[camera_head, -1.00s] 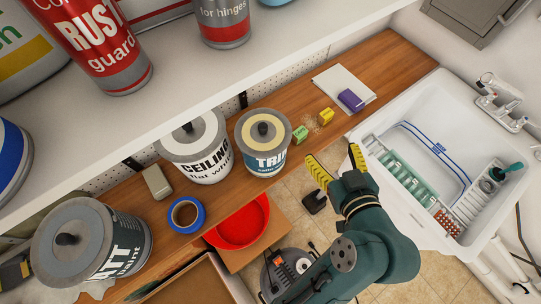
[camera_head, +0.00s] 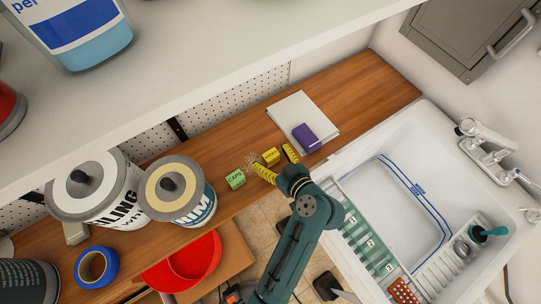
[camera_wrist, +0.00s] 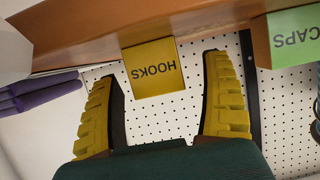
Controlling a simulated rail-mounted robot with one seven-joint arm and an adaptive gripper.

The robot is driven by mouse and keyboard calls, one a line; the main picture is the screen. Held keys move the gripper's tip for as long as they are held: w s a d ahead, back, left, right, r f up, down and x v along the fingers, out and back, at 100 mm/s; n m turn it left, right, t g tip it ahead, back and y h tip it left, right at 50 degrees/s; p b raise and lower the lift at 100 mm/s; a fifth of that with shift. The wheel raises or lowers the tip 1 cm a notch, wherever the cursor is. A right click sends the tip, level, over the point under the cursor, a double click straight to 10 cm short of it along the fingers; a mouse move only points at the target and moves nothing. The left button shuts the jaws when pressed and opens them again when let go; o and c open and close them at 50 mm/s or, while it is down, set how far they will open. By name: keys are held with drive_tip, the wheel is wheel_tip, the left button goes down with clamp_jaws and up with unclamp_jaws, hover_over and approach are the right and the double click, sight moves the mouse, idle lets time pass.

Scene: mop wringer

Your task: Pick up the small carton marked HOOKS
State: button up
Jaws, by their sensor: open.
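The small yellow carton marked HOOKS (camera_head: 271,156) stands on the wooden bench. In the wrist view the carton (camera_wrist: 153,68) appears upside down, its lettered face towards the camera. My gripper (camera_head: 277,163) is open and empty at the bench's front edge, with yellow ribbed fingers. In the wrist view one finger shows on each side of the carton, with a gap to both (camera_wrist: 162,72). I cannot tell how far the fingertips reach along its sides.
A green carton marked CAPS (camera_head: 235,179) stands left of the HOOKS carton. A purple object (camera_head: 305,137) lies on white sheets (camera_head: 284,111) to the right. Paint cans (camera_head: 178,190) stand further left. The white sink (camera_head: 430,132) lies right, and a shelf (camera_head: 200,75) overhangs the bench.

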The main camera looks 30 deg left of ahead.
drive_tip(key=x, duration=0.3)
drive_tip(key=shift+d, duration=0.1)
drive_tip(key=c, duration=1.3)
